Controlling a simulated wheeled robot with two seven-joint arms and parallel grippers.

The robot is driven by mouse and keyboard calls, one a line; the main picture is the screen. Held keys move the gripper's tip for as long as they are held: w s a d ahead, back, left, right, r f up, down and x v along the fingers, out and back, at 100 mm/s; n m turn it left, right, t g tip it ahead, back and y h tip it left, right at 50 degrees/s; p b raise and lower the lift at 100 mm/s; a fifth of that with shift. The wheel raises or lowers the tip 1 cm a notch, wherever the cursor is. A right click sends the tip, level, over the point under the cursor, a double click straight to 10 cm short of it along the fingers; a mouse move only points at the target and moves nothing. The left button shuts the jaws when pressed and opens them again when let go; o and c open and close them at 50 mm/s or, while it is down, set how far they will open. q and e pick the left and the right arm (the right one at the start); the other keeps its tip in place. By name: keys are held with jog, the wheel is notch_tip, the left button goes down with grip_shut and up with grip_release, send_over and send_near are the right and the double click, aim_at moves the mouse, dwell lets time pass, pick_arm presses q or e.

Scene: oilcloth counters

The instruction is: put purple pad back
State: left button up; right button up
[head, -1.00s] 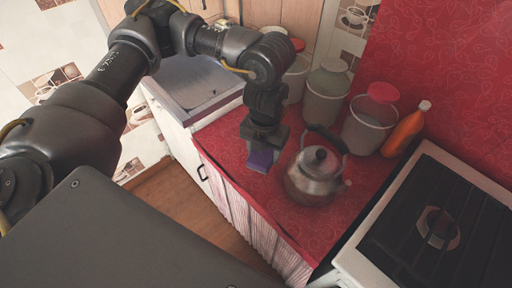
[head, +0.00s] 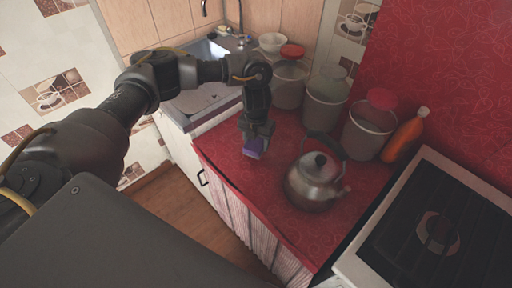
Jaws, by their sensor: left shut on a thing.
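The purple pad (head: 254,148) is a small block held at the tips of my left gripper (head: 256,136), which is shut on it. The gripper points down over the red counter (head: 225,152), left of the kettle. I cannot tell whether the pad touches the cloth. My right gripper is not in view.
A metal kettle (head: 314,182) stands close to the right of the gripper. Lidded buckets (head: 326,100) and an orange bottle (head: 404,135) stand along the back. The sink (head: 205,95) is behind the arm, the stove (head: 430,235) at right. The counter's left front is clear.

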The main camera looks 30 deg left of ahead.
aim_at(256, 146)
pick_arm(q)
notch_tip(256, 146, down, 4)
jog(key=shift+w+a+r, duration=0.15)
jog(key=shift+r, duration=0.05)
jog(key=shift+f, duration=0.15)
jog(key=o, duration=1)
jog(key=shift+c, duration=0.2)
jog(key=shift+r, duration=0.4)
notch_tip(256, 146, up, 12)
jog(key=shift+f+p, duration=0.2)
jog(key=shift+p, duration=0.1)
